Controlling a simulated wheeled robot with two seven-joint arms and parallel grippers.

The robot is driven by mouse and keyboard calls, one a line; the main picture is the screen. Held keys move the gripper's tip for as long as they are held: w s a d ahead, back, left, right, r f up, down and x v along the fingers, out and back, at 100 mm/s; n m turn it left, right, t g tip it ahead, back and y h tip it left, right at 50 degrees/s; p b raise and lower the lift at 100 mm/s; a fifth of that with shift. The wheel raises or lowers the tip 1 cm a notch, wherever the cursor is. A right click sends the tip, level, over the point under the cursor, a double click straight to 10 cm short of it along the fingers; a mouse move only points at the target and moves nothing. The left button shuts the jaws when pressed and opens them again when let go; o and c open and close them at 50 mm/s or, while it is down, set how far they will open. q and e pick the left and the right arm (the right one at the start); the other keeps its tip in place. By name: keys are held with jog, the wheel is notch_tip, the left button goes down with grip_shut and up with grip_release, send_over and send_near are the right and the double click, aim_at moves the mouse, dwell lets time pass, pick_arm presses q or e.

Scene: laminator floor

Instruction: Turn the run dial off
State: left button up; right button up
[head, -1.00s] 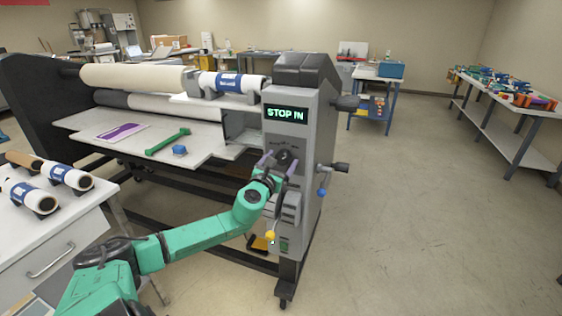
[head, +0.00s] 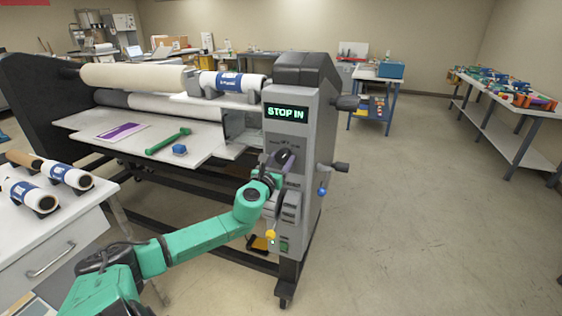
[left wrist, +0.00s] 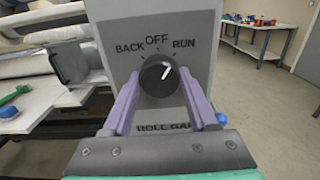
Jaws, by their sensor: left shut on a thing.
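The run dial (left wrist: 158,76) is a round black knob on the laminator's grey control panel, under the labels BACK, OFF and RUN. Its white pointer slants up and right, toward RUN. My left gripper (left wrist: 158,77) has its two purple fingers on either side of the dial, shut on it. In the head view my left gripper (head: 277,160) is at the panel, below the green-lit display (head: 286,113) reading STOP IN, and hides much of the dial. My right gripper is not in view.
Below the dial are a ROLL GAP label (left wrist: 165,127) and a yellow-knobbed lever (head: 271,235). A blue-knobbed lever (head: 322,191) sticks out on the panel's right side. A white table with rolls (head: 70,225) stands at left. The floor at right is clear.

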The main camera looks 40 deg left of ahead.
pick_arm(q)
jog(key=n, duration=0.4)
jog(key=shift+b, duration=0.3)
jog(key=shift+n, duration=1.3)
jog(key=o, duration=1.4)
